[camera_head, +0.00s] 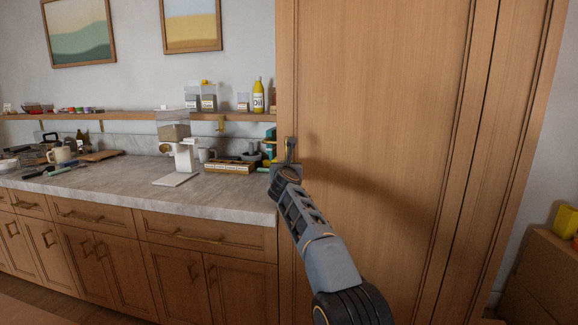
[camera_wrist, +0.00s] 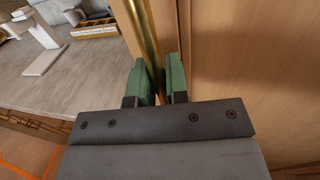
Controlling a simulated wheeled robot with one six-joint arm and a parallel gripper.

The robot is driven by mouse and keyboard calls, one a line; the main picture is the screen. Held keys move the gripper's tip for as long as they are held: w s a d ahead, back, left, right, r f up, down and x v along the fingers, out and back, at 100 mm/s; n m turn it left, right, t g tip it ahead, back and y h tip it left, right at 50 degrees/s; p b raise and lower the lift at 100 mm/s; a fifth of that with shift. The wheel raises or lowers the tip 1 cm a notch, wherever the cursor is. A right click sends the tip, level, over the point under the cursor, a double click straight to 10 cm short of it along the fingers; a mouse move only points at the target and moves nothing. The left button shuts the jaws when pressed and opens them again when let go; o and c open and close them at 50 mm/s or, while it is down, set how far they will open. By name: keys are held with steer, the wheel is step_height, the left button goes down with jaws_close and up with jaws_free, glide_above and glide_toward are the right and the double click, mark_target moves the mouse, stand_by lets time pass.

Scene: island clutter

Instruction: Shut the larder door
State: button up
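The larder door (camera_head: 390,120) is a tall, light wooden panel filling the right of the head view, and it also shows at the right of the wrist view (camera_wrist: 255,70). I cannot tell whether a gap is left at its edge. An upright brass handle (camera_wrist: 147,35) is near its left edge; only its top shows in the head view (camera_head: 289,143). My gripper (camera_head: 289,158) is at this handle. In the wrist view its green fingers (camera_wrist: 157,75) are on either side of the brass bar, closed in on it.
Left of the larder is a marble counter (camera_head: 235,190) over wooden drawers and cupboards. On it stand a white scale-like stand (camera_head: 180,170), mugs, and a labelled wooden box (camera_head: 230,167). A shelf (camera_head: 130,116) holds jars and a yellow bottle (camera_head: 258,95). A brown box (camera_head: 545,275) is at the far right.

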steer(key=o, duration=0.4)
steer(key=s+b, duration=0.8)
steer(key=s, duration=0.5)
steer(key=shift+s+d, duration=0.15)
steer(key=shift+s, duration=0.25)
